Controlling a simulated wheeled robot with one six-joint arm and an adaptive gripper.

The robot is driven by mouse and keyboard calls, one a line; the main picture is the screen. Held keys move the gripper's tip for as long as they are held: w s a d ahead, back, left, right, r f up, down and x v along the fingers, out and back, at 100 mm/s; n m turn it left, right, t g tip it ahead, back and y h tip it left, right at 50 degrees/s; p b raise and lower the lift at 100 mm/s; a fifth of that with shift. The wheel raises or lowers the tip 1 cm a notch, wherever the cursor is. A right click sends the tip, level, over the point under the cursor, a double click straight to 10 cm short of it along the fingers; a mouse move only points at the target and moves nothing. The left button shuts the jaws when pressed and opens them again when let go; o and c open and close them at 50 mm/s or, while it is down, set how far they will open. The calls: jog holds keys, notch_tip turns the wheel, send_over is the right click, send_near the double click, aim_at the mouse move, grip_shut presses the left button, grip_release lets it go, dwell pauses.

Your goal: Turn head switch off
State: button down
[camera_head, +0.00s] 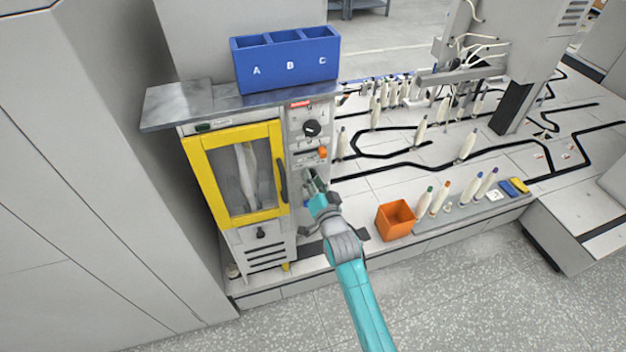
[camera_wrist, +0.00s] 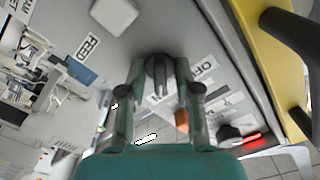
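The head switch (camera_wrist: 159,76) is a dark rotary knob on the grey control panel, seen in the wrist view with an OFF label (camera_wrist: 204,68) to its right. Another label below it is partly covered. My gripper (camera_wrist: 161,68) reaches the panel with one finger on each side of the knob. The fingers look apart, with a narrow space to the knob; I cannot tell whether either touches it. In the head view my gripper (camera_head: 315,182) is at the panel below the orange button (camera_head: 322,153) and hides the switch.
The yellow-framed door (camera_head: 207,182) with its dark handle is left of the panel. A black knob (camera_head: 312,128) sits higher on the panel. A blue A-B-C bin (camera_head: 287,75) rests on the shelf above. An orange box (camera_head: 396,226) and several bobbins stand right of my arm.

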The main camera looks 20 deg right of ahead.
jog(key=shift+n, duration=7.9)
jog(key=c, duration=1.2)
grip_release()
